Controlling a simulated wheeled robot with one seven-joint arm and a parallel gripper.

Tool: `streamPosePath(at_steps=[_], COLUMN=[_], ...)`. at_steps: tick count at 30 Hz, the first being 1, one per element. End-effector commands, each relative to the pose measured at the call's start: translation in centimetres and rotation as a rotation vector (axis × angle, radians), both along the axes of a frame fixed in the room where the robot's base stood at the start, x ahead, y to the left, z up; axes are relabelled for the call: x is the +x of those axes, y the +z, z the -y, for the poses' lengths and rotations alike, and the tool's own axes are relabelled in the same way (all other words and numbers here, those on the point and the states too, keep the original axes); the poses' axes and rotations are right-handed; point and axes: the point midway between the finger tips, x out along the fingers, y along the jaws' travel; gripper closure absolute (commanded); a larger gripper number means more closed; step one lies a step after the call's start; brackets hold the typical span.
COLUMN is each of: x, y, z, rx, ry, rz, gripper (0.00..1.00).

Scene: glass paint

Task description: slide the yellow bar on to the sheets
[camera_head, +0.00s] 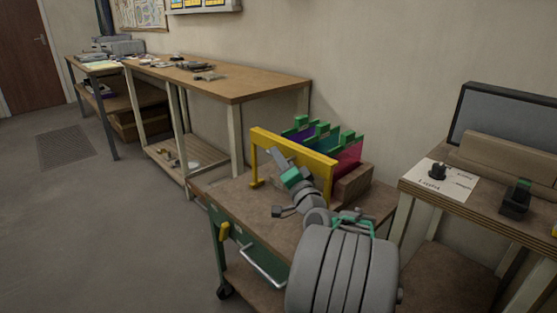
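The yellow bar (293,147) is a long flat beam with legs at its ends. It stands upright on the brown top of a green cart, along the near side of the sheets. The sheets (349,157) are coloured panes, purple and magenta among them, with green stepped tops. They stand upright in a row by a wooden block. My gripper (277,157), grey with a green part, reaches up in front of the bar's near face. I cannot tell whether it touches the bar. Its fingers are too small to read, and my arm hides part of the cart top.
The wooden block (353,184) stands at the right end of the sheets. A table on the right holds a white card (441,182) with a black knob and a dark device (516,199). A long workbench (240,87) stands behind left. The floor at left is clear.

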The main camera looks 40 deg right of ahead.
Motion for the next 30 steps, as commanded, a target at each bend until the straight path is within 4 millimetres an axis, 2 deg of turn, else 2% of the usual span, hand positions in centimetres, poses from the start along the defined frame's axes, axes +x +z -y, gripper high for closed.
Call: streamPosePath(at_steps=[3, 9, 17, 30], x=[0.64, 0.65, 0.64, 0.63], y=[0.09, 0.12, 0.09, 0.05], z=[0.14, 0.17, 0.16, 0.16], rx=[0.000, 0.000, 0.000, 0.001], ry=[0.001, -0.001, -0.001, 0.000], rz=[-0.001, -0.001, -0.001, -0.002], gripper=[0.80, 0.80, 1.00, 1.00])
